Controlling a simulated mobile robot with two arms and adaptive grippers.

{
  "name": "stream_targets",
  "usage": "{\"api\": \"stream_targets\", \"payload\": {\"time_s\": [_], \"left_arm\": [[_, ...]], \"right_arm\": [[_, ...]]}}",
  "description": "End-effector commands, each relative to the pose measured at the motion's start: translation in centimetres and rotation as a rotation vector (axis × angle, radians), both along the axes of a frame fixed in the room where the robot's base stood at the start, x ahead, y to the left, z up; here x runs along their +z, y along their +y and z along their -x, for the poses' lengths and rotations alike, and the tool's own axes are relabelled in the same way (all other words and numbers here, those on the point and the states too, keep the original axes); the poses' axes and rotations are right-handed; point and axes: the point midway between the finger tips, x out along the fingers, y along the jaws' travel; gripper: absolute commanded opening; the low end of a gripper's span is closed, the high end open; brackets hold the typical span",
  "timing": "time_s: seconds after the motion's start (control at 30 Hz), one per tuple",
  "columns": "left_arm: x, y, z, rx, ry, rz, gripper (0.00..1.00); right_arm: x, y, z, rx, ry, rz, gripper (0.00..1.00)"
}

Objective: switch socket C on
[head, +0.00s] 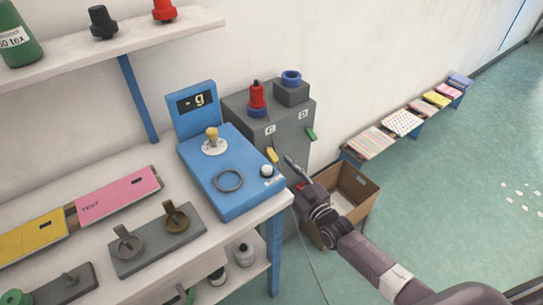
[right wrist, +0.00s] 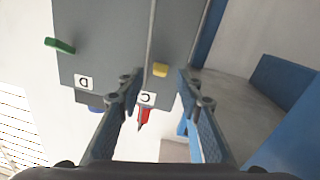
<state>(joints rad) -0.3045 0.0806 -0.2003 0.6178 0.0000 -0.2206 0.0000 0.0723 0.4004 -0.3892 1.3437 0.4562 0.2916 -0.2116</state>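A grey cabinet (head: 290,130) stands at the end of the bench, with labels C (head: 270,129) and D (head: 303,114) on its front. A yellow lever (head: 272,155) sits below label C and a green lever (head: 311,134) below label D. My right gripper (head: 289,161) is in front of the cabinet, close to the yellow lever. In the right wrist view its fingers (right wrist: 158,84) are spread and empty, with the yellow lever (right wrist: 160,70) showing in the gap between them. I cannot tell whether they touch it. My left gripper is not in view.
A red item (head: 257,96) and a blue ring (head: 291,77) sit on top of the cabinet. A blue scale (head: 225,190) stands on the bench to the left. An open cardboard box (head: 357,190) is on the floor beside the cabinet, near my right arm. A thin cord hangs down the cabinet front.

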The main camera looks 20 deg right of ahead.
Motion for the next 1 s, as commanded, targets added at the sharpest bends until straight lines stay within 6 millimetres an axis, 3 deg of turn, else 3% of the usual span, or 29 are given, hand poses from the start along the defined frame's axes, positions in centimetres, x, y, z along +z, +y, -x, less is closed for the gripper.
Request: {"api": "stream_targets", "payload": {"time_s": [0.3, 0.73, 1.0], "left_arm": [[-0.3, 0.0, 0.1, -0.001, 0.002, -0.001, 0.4], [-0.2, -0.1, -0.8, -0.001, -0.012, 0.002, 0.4], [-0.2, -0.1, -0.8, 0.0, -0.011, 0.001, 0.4]], "right_arm": [[0.0, 1.1, -4.2, 0.0, 0.0, 0.0, 0.33], [-0.1, 1.3, -5.0, 0.001, 0.002, 0.001, 0.33], [-0.1, 1.3, -5.0, 0.0, 0.002, 0.0, 0.03]]}}
